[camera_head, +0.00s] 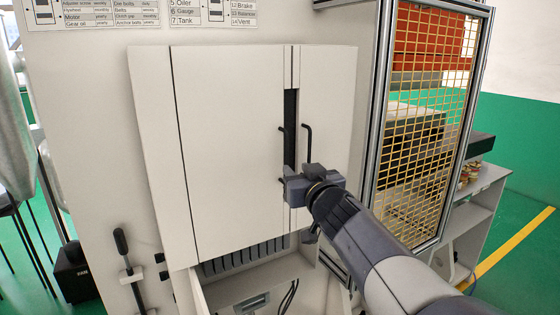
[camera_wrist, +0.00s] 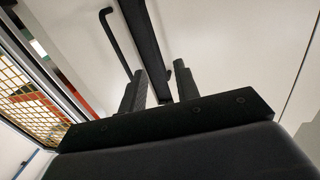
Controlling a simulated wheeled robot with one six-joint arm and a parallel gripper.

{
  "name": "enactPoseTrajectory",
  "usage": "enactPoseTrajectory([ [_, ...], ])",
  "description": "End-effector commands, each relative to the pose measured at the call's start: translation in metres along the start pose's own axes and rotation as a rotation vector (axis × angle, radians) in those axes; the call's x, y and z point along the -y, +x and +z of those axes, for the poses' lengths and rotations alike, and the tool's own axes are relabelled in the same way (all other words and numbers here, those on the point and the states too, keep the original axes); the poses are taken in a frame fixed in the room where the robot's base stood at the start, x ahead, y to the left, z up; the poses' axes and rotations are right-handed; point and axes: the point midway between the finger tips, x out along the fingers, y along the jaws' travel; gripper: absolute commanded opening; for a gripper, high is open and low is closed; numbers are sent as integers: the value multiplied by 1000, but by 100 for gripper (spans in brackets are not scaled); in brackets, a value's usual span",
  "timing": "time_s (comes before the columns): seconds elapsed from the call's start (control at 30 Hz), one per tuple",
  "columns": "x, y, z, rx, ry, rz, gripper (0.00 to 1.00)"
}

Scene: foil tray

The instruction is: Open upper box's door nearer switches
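The upper box is a pale cabinet with a wide left door (camera_head: 230,140) and a narrower-looking right door (camera_head: 328,120). A dark vertical strip (camera_head: 290,110) lies between them. The left door has a black bar handle (camera_head: 281,150); the right door has another (camera_head: 307,140). My gripper (camera_head: 290,183) is at the lower end of the left handle. In the wrist view, my gripper (camera_wrist: 160,88) has its two fingers apart, with the dark strip and a small black handle end (camera_wrist: 168,75) between them. The other handle (camera_wrist: 113,35) is outside the fingers. Contact cannot be told.
A yellow mesh guard in a metal frame (camera_head: 381,100) stands close on the right. Below the doors is an open compartment (camera_head: 262,275) with cables. A black lever (camera_head: 121,242) is at lower left. Labels (camera_head: 90,14) are above. A grey shelf (camera_head: 475,200) is beyond the guard.

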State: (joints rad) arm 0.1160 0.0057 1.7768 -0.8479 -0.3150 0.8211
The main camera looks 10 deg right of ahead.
Motion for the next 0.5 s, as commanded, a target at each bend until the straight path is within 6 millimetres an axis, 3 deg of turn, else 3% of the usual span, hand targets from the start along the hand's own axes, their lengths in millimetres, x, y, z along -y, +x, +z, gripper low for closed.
enactPoseTrajectory([
  [0.3,0,55,1,1,1,-1,30],
  [0.5,0,74,0,1,0,1,30],
])
